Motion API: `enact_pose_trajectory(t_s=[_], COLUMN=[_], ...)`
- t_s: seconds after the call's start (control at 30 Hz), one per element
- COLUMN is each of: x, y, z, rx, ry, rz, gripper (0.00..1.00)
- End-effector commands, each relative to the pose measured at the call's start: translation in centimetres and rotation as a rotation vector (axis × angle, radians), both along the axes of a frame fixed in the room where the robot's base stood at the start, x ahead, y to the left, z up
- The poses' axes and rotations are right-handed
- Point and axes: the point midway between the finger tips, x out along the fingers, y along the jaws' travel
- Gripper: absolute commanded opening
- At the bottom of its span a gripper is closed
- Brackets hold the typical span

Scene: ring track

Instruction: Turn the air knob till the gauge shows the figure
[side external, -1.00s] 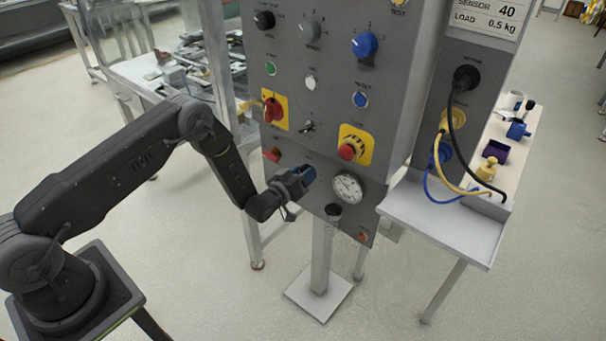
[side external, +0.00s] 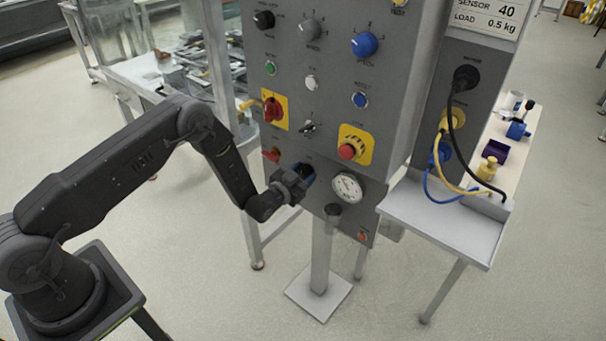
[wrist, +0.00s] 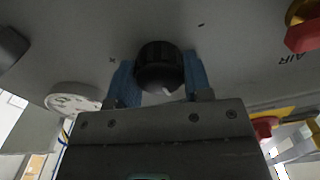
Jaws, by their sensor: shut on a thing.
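My gripper (wrist: 158,82) has its blue fingers on both sides of a black round knob (wrist: 160,64) on the grey panel, and is shut on it. In the side view my gripper (side external: 303,174) is at the lower part of the panel (side external: 325,100), where it hides the knob. The round white gauge (side external: 347,187) is just right of my gripper. Its dial and needle are too small to read. The gauge also shows at the left of the wrist view (wrist: 74,98), seen at a slant.
A red-handled part (side external: 271,155) is left of my gripper. A red button on a yellow plate (side external: 356,148) is above the gauge. A grey shelf (side external: 440,222) with cables above it juts out at the right. A post (side external: 322,255) stands below the panel.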

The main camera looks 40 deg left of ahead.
Motion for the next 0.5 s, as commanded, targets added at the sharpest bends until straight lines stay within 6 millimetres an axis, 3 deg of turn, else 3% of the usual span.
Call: enact_pose_trajectory(t_s=[0.5], x=[0.06], y=[-0.1], z=[-0.01], rx=[0.48], ry=[-0.001], rz=[0.001], gripper=[0.22])
